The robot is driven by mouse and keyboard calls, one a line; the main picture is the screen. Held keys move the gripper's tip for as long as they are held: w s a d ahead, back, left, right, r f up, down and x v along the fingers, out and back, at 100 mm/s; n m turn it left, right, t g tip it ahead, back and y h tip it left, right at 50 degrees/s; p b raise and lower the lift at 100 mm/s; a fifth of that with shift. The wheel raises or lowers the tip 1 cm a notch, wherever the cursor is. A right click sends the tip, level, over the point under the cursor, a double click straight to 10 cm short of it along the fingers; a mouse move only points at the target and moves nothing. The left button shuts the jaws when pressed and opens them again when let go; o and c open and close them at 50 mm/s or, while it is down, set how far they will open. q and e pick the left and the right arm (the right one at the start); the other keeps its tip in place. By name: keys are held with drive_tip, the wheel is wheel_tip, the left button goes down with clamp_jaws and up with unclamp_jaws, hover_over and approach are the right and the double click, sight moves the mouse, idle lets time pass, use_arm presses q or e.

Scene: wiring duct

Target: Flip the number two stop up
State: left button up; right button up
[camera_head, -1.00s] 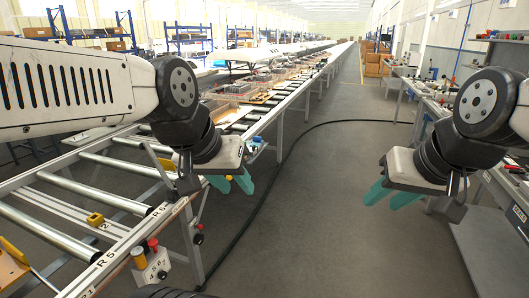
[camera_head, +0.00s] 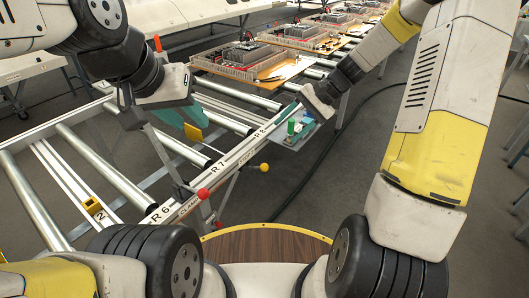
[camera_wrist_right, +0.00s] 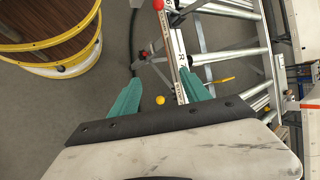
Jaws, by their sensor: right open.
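The number two stop (camera_head: 93,205) is a small yellow block on a rail between the rollers at lower left in the head view, beside a mark "2". It appears to lie low on the rail. My left gripper (camera_head: 182,122) has teal fingers and hangs above the rollers, up and to the right of the stop and apart from it. Its finger gap is unclear.
A yellow piece (camera_head: 193,133) shows just below my left gripper. The side rail carries labels R 6, R 7 and R 8, a red knob (camera_head: 203,194) and a yellow knob (camera_head: 264,167). Loaded pallets (camera_head: 250,60) stand farther back.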

drive_tip(key=w+a+f+m+y, duration=0.1)
drive_tip(key=w+f+m+y, duration=0.5)
drive_tip(key=f, duration=0.8)
drive_tip(key=m+t+y, duration=0.2)
drive_tip(key=m+t, duration=0.6)
drive_tip(key=m, duration=0.1)
approach(265, 166)
drive_tip(key=w+a+f, duration=0.2)
drive_tip(key=a, duration=0.1)
drive_tip(key=x, duration=0.7)
drive_tip(key=shift+w+r, duration=0.15)
drive_tip(key=shift+r, duration=0.05)
drive_tip(key=shift+d, duration=0.1)
clamp_jaws()
drive_tip(key=shift+f, duration=0.1)
